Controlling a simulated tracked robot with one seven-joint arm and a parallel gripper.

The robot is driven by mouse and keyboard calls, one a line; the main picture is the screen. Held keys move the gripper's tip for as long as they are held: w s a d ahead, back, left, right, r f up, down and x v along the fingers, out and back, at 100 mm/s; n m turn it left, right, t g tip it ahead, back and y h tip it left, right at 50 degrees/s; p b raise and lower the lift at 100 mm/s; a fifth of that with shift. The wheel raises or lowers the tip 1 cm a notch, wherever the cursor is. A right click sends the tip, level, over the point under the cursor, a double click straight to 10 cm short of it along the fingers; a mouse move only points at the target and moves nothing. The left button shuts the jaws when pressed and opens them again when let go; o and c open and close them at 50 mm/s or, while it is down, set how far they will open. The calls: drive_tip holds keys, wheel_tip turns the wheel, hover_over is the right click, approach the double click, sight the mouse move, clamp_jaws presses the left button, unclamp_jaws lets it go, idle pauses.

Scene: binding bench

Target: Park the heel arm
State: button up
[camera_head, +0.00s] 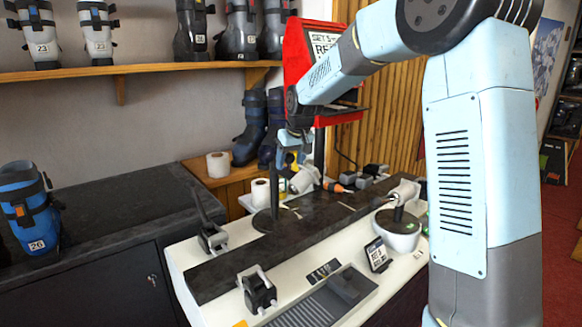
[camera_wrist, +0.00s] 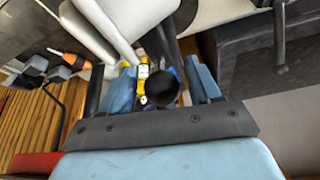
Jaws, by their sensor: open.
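My gripper (camera_head: 291,152) is open above the left part of the bench, beside a dark upright post (camera_head: 273,178). In the wrist view my gripper (camera_wrist: 160,72) has its two blue fingers apart, with a black round knob (camera_wrist: 163,90) seen between them. I cannot tell whether the fingers touch the knob. A pale arm-like part (camera_head: 304,179) is just below my gripper in the head view; long white parts (camera_wrist: 112,38) also show ahead in the wrist view. I cannot tell for certain which part is the heel arm, and my gripper partly hides this area.
A round white device (camera_head: 398,236) and small sign (camera_head: 377,254) stand right. A red sign box (camera_head: 297,45) rises behind. A paper roll (camera_head: 218,165) stands left.

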drive_tip(key=shift+x, duration=1.3)
clamp_jaws()
drive_tip(key=shift+d, duration=0.25)
